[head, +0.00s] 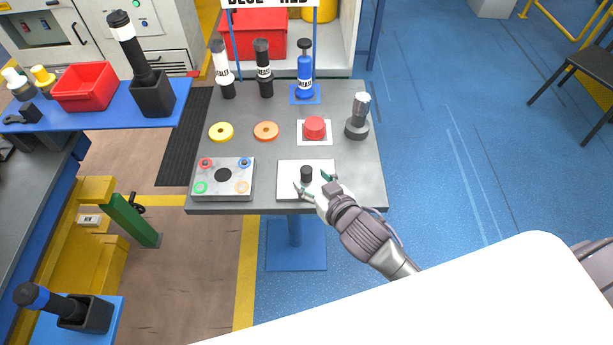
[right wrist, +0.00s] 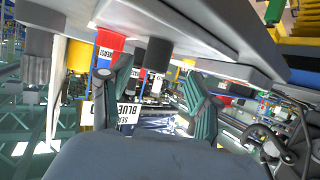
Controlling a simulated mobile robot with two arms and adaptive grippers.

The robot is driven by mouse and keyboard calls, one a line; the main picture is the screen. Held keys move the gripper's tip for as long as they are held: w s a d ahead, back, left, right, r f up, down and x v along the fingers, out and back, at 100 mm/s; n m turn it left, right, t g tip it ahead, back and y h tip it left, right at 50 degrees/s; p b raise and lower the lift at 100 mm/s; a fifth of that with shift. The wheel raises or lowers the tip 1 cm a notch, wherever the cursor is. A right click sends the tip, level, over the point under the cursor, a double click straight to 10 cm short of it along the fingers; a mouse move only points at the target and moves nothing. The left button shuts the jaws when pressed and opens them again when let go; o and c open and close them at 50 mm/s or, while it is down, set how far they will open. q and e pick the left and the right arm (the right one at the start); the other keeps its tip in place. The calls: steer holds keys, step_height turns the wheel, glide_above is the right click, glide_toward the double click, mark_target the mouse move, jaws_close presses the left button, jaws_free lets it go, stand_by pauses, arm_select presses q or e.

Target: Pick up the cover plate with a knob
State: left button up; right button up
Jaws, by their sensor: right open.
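The cover plate (head: 289,170) is a flat white plate lying on the grey table (head: 257,206), near its front edge, with a black upright knob (head: 306,173) in its middle. My right gripper (head: 313,182) is low over the plate. Its fingers are apart, one to each side of the knob as seen in the head view. I cannot tell whether either touches it. In the tilted right wrist view, the open right gripper (right wrist: 157,92) shows its two dark green fingers, with a dark stub, seemingly the knob (right wrist: 158,53), between and beyond them. My left gripper is not in view.
A grey box (head: 237,190) with coloured rings stands left of the plate. Behind are a red button (head: 314,128), a grey knobbed piece (head: 357,118), yellow (head: 221,132) and orange (head: 266,131) rings, and several bottles.

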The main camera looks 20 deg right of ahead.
mark_target(309, 176)
steer(key=x, duration=0.5)
steer(key=shift+d+f+p, duration=0.1)
steer(key=shift+d+p, duration=0.15)
steer(key=shift+p, duration=0.15)
steer(key=shift+s, duration=0.1)
jaws_close()
